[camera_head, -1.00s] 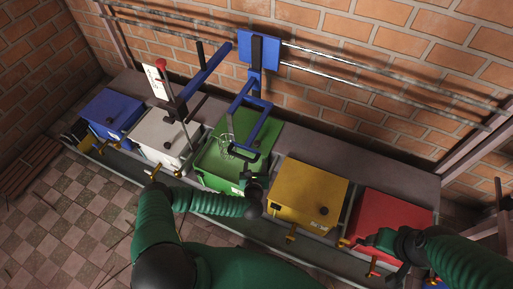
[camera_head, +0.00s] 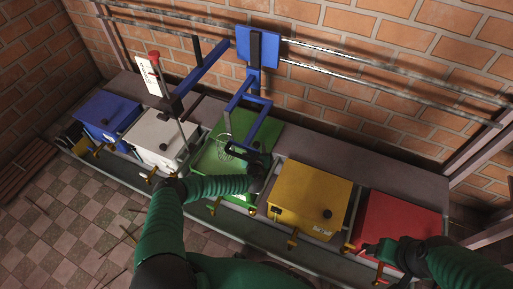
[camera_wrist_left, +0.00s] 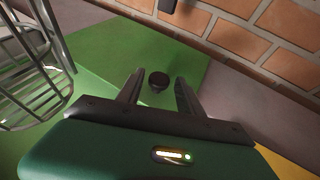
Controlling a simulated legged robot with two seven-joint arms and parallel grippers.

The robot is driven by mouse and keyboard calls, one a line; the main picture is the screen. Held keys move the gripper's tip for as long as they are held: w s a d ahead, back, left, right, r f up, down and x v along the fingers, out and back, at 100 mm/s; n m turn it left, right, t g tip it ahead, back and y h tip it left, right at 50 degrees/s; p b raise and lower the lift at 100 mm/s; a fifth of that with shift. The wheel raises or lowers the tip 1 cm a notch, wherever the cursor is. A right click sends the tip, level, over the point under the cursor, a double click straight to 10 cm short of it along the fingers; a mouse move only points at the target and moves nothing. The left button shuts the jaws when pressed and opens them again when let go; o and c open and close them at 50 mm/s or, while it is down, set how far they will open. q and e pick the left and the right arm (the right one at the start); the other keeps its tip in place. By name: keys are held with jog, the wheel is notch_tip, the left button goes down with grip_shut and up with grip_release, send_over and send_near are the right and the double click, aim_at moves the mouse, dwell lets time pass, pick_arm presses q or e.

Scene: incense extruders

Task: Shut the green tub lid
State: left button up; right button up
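The green tub (camera_head: 206,162) stands in the middle of the row, partly hidden by my left arm. Its green lid (camera_head: 268,134) reaches farther back than the neighbouring lids and looks open; its exact tilt is unclear. The left wrist view shows the lid (camera_wrist_left: 190,60) with a round black knob (camera_wrist_left: 158,82). My left gripper (camera_head: 258,160) is over the tub's right part. Its two fingers (camera_wrist_left: 159,91) are apart, with the knob showing between them; contact cannot be told. My right gripper (camera_head: 370,248) is by the red tub, and its fingers are unclear.
A wire basket (camera_wrist_left: 25,75) is close to the left gripper, below a blue bracket frame (camera_head: 262,120). Yellow (camera_head: 305,192), red (camera_head: 400,225), white (camera_head: 160,135) and blue (camera_head: 108,112) tubs have lids lying flat. A brick wall with rails stands behind.

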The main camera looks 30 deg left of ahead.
pick_arm(q)
grip_shut()
jog(key=shift+s, duration=0.1)
dwell(1.1)
